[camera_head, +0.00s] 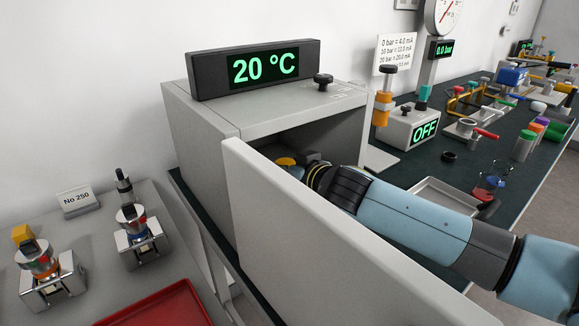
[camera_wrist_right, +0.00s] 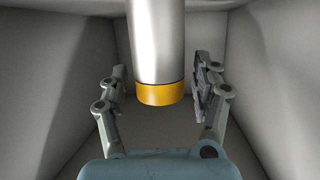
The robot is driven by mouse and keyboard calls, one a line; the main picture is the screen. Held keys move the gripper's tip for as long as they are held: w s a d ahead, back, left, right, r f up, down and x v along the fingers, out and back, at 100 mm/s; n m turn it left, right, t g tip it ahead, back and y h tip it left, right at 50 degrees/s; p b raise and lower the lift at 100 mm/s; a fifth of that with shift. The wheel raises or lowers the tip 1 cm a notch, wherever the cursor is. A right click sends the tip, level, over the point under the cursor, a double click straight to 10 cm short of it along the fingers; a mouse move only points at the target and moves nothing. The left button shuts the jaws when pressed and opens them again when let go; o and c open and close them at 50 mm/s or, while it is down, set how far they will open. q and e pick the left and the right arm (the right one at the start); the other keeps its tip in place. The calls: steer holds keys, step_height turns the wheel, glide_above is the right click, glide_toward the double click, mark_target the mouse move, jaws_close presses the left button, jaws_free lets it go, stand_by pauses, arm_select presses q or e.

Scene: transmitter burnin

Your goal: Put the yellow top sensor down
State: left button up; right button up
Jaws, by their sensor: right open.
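The yellow top sensor (camera_wrist_right: 160,94) is a silver cylinder with a yellow end, inside the grey chamber (camera_head: 205,130). In the head view only a small yellow part (camera_head: 285,161) shows in the chamber opening. My right gripper (camera_wrist_right: 160,66) is inside the chamber, its fingers spread on both sides of the sensor with a visible gap to each. What the sensor's far end rests on is out of frame. In the head view my right arm reaches in past the open door (camera_head: 300,235), and its fingers are mostly hidden. My left gripper is in neither view.
The chamber's display (camera_head: 264,67) reads 20 °C. The open door stands close in front of my right arm. Two clamped devices (camera_head: 40,265) (camera_head: 133,222) and a red tray (camera_head: 160,305) are on the left table. An OFF box (camera_head: 408,125) and a grey tray (camera_head: 430,190) are to the right.

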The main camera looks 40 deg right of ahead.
steer(key=v, duration=1.2)
steer(key=shift+b, duration=0.3)
